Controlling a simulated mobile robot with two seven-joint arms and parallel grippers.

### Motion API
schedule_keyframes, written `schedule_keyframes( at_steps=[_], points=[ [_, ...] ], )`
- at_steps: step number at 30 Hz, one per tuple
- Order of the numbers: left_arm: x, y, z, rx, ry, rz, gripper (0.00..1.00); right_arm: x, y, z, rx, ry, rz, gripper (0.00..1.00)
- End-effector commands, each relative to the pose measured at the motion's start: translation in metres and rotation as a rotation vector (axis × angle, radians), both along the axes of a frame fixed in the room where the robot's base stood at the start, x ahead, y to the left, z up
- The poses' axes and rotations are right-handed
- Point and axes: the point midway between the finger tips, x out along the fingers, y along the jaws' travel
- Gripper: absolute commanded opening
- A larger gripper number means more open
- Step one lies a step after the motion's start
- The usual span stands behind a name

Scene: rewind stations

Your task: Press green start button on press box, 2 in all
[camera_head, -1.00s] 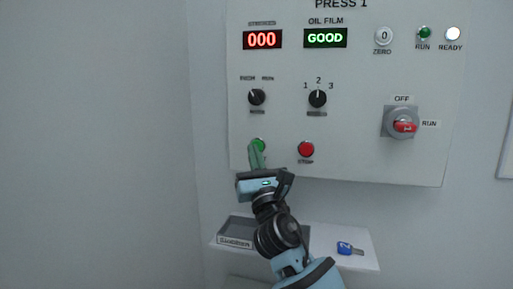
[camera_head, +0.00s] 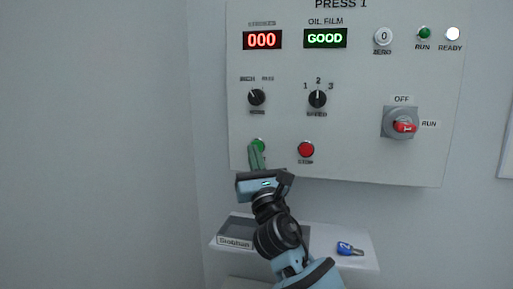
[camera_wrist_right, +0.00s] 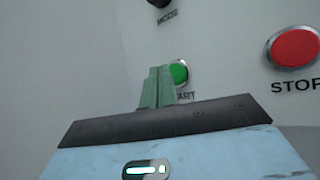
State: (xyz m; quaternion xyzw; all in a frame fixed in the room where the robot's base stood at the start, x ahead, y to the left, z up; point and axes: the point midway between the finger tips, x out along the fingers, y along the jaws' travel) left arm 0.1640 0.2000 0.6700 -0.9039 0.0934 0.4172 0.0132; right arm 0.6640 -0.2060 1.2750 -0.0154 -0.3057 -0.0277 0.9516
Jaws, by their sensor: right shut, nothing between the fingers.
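The press box (camera_head: 354,130) is a white panel on the wall, labelled PRESS 1. The green start button (camera_head: 259,143) is at its lower left, partly hidden behind my right fingers. My right gripper (camera_head: 257,157) is shut and empty, its green fingertips at the button. In the right wrist view the green button (camera_wrist_right: 179,73) shows just right of the fingertips (camera_wrist_right: 158,86), which cover part of its START label; I cannot tell whether they touch it. The strokes display (camera_head: 262,40) reads 000. My left gripper is not in view.
The red stop button (camera_head: 306,149) is right of the start button. Mode (camera_head: 257,97) and speed (camera_head: 317,98) knobs sit above. A red rotary switch (camera_head: 404,126) is at right. A shelf below (camera_head: 325,259) holds a grey tray (camera_head: 237,243) and a blue-headed key (camera_head: 346,248).

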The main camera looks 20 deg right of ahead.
Motion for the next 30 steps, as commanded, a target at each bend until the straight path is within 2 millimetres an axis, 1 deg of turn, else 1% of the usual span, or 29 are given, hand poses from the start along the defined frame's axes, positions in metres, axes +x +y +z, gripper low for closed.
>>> schedule_keyframes(
  at_steps=[20,30],
  points=[
    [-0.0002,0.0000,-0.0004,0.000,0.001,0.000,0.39,0.0002,-0.0001,0.0000,0.000,0.000,0.000,0.00],
    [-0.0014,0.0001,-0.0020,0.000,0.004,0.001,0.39,0.0072,-0.0048,-0.0001,-0.001,0.000,-0.001,0.00]
  ],
)
